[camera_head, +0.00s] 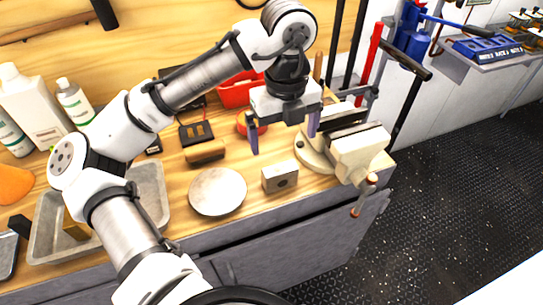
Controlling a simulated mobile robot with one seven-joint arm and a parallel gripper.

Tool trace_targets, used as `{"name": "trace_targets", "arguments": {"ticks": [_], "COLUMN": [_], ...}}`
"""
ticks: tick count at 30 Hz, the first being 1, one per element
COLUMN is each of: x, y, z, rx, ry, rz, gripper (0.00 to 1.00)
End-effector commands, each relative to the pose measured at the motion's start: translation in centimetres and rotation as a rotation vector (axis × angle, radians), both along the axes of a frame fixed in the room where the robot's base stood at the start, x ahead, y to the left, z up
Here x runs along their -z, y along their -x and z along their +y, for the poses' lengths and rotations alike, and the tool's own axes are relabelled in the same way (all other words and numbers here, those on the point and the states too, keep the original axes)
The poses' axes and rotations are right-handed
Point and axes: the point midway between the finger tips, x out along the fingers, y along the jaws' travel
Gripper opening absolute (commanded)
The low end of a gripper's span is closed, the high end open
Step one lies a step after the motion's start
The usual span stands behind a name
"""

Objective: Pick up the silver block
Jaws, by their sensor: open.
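A small silver block (280,177) with a dark round hole in its front face sits on the wooden workbench near the front edge. It lies between a round pale disc and the vise. My gripper (283,140) is above and a little behind the block, pointing down. Its two fingers are apart, with nothing seen between them. The gripper does not touch the block.
A bench vise (357,150) stands close on the right. The round disc (218,191) lies to the left, with a wooden piece (205,152) behind it. A metal tray (155,190) and white bottles (32,103) are further left. A red bin (237,92) stands behind.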

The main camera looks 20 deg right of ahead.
Motion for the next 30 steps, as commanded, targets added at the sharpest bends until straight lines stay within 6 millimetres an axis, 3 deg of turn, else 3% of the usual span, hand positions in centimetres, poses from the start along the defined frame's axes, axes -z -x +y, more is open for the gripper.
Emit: {"name": "trace_targets", "arguments": {"ticks": [5, 15, 23, 30], "x": [1.4, 7.6, 9.3, 12.7], "y": [0.1, 0.0, -0.2, -0.8], "z": [0.2, 0.2, 0.1, 0.2], "rx": [0.006, 0.004, 0.005, 0.004], "ry": [-0.014, -0.012, -0.011, -0.011], "rz": [0.007, 0.007, 0.006, 0.006], "gripper": [0.98, 0.98, 0.98, 0.98]}}
